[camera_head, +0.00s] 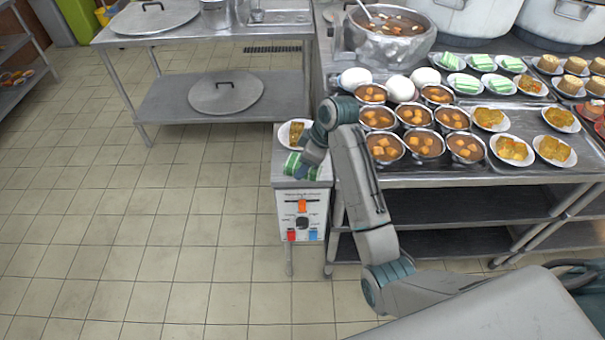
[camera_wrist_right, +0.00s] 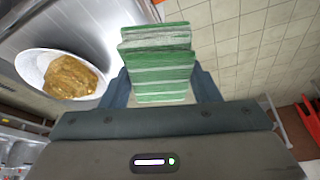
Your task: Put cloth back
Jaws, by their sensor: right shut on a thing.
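A folded green-and-white striped cloth (camera_wrist_right: 157,65) is between the fingers of my right gripper (camera_wrist_right: 160,92), which is shut on it. In the head view the cloth (camera_head: 292,164) shows at the left side of the small steel side table (camera_head: 283,181), partly hidden by my right gripper (camera_head: 305,170). I cannot tell whether the cloth touches the table top. My left gripper is not in view.
A white plate with brown food (camera_head: 284,134) sits on the side table just behind the cloth. A control panel (camera_head: 303,221) is on the table's front. Bowls of soup (camera_head: 385,147) crowd the counter to the right. Floor on the left is clear.

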